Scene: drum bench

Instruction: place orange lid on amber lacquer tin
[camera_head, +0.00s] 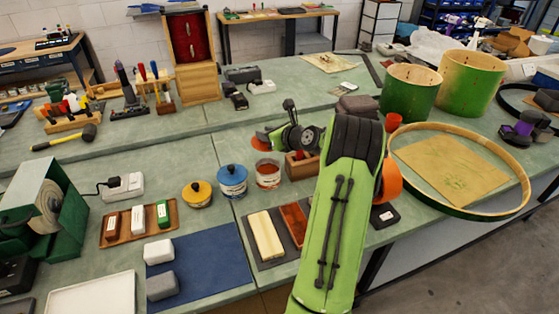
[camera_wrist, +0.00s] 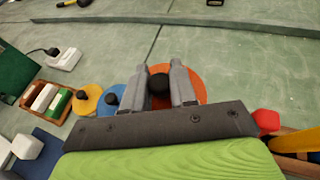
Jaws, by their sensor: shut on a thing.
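The orange lid (camera_head: 260,141) shows in the head view as a small orange patch, partly hidden by my gripper (camera_head: 273,138). In the wrist view the lid (camera_wrist: 193,79) lies past the fingertips, its black knob between the fingers of my gripper (camera_wrist: 160,82). The gripper is shut on this knob. The amber lacquer tin (camera_head: 268,175) stands open on the bench, amber-red inside, nearer the head camera than the lid. The lid is apart from the tin. I cannot tell whether it touches the bench. The tin is not seen in the wrist view.
A blue-lidded tin (camera_head: 232,180) and a yellow-lidded tin (camera_head: 197,193) stand left of the amber tin. A wooden box (camera_head: 300,166) with red items stands close to its right.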

